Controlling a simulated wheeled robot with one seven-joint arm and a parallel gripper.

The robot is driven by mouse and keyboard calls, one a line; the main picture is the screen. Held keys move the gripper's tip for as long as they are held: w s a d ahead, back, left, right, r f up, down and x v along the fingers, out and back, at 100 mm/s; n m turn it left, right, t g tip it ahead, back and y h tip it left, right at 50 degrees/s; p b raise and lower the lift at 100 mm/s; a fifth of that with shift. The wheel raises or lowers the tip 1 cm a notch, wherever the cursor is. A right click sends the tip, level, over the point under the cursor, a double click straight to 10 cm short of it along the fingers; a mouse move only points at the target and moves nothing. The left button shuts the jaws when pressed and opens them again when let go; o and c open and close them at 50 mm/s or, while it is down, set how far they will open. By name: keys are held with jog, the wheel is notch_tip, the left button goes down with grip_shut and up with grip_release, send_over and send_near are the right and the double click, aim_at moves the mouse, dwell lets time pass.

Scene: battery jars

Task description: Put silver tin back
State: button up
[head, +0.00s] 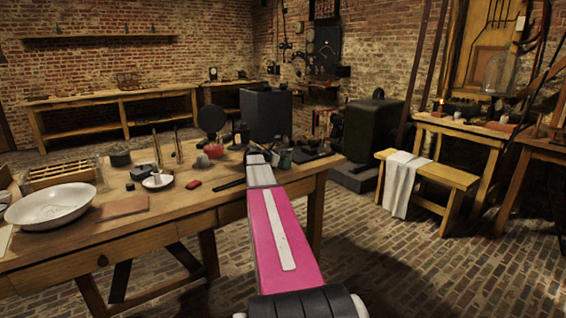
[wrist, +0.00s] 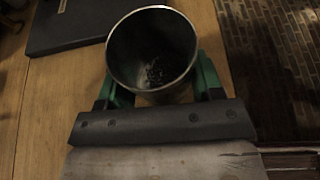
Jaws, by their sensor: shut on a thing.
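In the wrist view, the silver tin (wrist: 152,52) is a round, open-topped metal cup, dark inside with some specks at the bottom. My gripper (wrist: 154,90) has green fingers on both sides of the tin and is shut on it. The tin is over or on the wooden table; I cannot tell whether its base touches the wood. In the head view, my arm reaches over the right end of the table (head: 120,238), and I cannot make out the tin clearly there.
A dark flat slab (wrist: 88,22) lies close to the tin's upper left. The table edge and brick floor (wrist: 275,60) are to the right. In the head view, a white basin (head: 50,204), a wooden rack (head: 62,172), a white saucer (head: 157,181) and a dark box (head: 266,115) stand on the table.

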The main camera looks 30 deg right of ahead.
jog(key=o, duration=1)
jog(key=shift+f, duration=0.1)
jog(key=shift+c, duration=0.2)
jog(key=v, duration=1.2)
